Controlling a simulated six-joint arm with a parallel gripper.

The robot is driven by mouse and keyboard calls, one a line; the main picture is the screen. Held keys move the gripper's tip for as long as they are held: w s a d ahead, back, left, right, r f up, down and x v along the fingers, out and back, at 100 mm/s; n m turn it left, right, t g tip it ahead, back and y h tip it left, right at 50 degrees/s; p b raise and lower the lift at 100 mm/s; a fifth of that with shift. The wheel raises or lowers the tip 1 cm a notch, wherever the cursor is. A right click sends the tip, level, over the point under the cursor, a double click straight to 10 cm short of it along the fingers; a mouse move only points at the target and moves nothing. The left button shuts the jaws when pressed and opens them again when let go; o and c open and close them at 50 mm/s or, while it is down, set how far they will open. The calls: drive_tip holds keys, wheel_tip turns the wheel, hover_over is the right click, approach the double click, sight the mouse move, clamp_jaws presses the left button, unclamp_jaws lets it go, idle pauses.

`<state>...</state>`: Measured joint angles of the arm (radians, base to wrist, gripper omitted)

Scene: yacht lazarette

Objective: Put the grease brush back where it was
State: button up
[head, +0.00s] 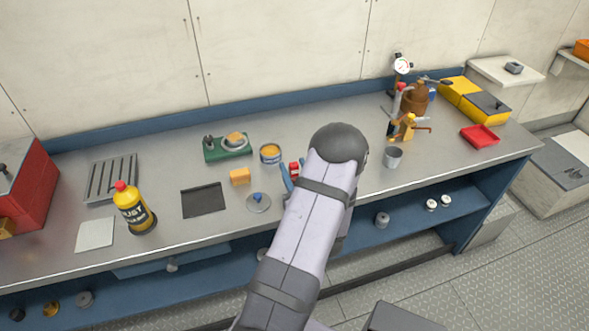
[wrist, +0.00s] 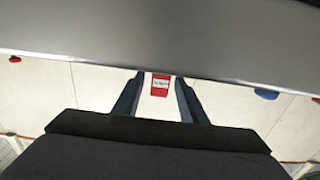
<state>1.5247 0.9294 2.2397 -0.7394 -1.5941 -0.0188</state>
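My gripper (head: 292,176) is over the middle of the steel bench, with blue fingers spread apart. In the wrist view the two dark fingers (wrist: 158,98) stand either side of a small red object with a white label (wrist: 160,83). Narrow gaps show between it and the fingers. In the head view the red object (head: 294,168) is partly hidden by my arm. I cannot pick out the grease brush for sure in either view.
A metal cup (head: 393,158) and red tray (head: 480,136) stand to the right.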

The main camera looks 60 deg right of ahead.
drive_tip(key=shift+r, duration=0.2)
drive_tip(key=shift+s+a+f, duration=0.15)
drive_tip(key=shift+s+a, duration=0.05)
drive_tip(key=shift+s, duration=0.1)
drive_tip(key=b+v, duration=0.3)
drive_tip(key=v, duration=0.8)
drive_tip(key=shift+a, duration=0.15)
